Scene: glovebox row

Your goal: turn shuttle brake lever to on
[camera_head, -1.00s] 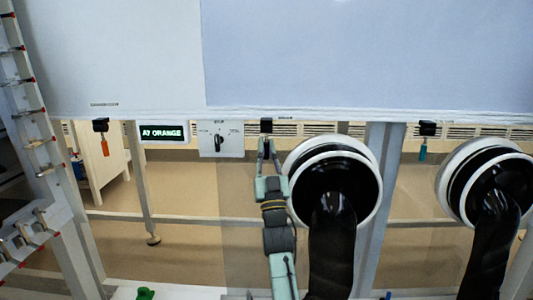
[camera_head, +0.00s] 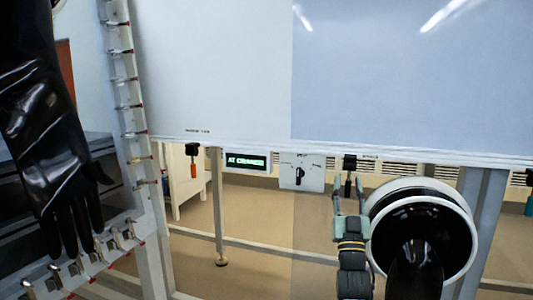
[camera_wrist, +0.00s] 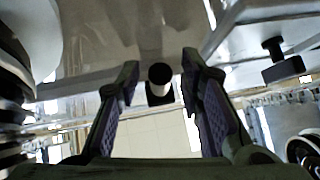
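A dark hanging lever (camera_head: 348,186) sits on a black bracket under the front edge of the white cabinet, just left of a round glove port. A small label above it is too small to read, so I cannot confirm that it is the brake lever. My gripper (camera_head: 347,205) is right below it, fingers up, with the lever's lower end between or behind the tips. In the wrist view, my gripper (camera_wrist: 150,90) is open and a dark round rod with a pale end (camera_wrist: 159,74) shows between the fingers, apparently untouched.
A rotary knob panel (camera_head: 301,172) and a green-lit display reading roughly "AT ORANGE" (camera_head: 246,161) are left of the lever. An orange-handled lever (camera_head: 194,166) hangs further left. A black-gloved port (camera_head: 420,235) is close at right. A black glove (camera_head: 45,140) hangs at far left.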

